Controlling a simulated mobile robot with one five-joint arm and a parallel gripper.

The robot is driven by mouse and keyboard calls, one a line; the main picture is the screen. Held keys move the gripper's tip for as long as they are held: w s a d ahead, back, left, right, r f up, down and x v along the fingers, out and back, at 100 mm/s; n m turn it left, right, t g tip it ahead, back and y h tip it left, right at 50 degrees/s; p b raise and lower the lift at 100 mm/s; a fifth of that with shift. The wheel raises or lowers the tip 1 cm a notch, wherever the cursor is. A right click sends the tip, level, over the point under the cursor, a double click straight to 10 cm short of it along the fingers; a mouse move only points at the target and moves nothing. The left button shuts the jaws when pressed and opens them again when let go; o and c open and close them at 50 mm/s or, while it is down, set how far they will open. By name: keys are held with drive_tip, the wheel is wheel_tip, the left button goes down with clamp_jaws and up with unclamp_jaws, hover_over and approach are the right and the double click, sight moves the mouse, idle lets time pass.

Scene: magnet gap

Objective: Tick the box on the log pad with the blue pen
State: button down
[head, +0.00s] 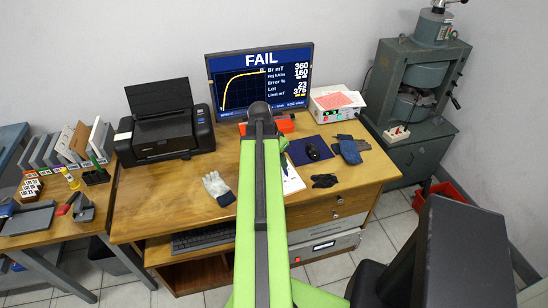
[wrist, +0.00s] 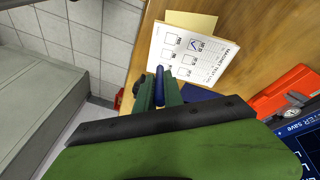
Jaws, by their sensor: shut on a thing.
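The log pad (wrist: 207,66) lies on the wooden desk in the wrist view, a white printed sheet with several boxes. One box in its upper row bears a dark blue tick (wrist: 194,44). In the wrist view my gripper (wrist: 159,92) is shut on the blue pen (wrist: 160,76), which shows as a short blue length between the green fingers, just beside the pad's edge. I cannot tell whether the pen's tip touches anything. In the head view the log pad (head: 293,182) is partly hidden behind my green arm, and the pen is not clear.
A monitor (head: 260,80) reading FAIL stands at the back of the desk (head: 160,205), with a printer (head: 165,125) left of it. A glove (head: 217,186) lies left of my arm. A mouse (head: 312,152) and dark gloves lie right of the pad. An orange case (wrist: 285,90) lies near the pad.

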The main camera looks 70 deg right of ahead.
drive_tip(key=m, duration=0.4)
drive_tip(key=shift+w+d, duration=0.1)
drive_tip(key=shift+w, duration=0.05)
drive_tip(key=m, duration=0.7)
drive_tip(key=shift+w, duration=0.15)
wheel_tip(320, 180, down, 5)
drive_tip(key=b, duration=0.5)
drive_tip(key=shift+f, duration=0.2)
drive_tip(key=shift+f+b, duration=0.35)
drive_tip(key=shift+b, duration=0.2)
idle(0.7)
drive_tip(key=shift+d, duration=0.9)
idle(1.0)
drive_tip(key=shift+r, duration=0.1)
wheel_tip(320, 180, up, 6)
drive_tip(key=p, duration=0.6)
idle(0.3)
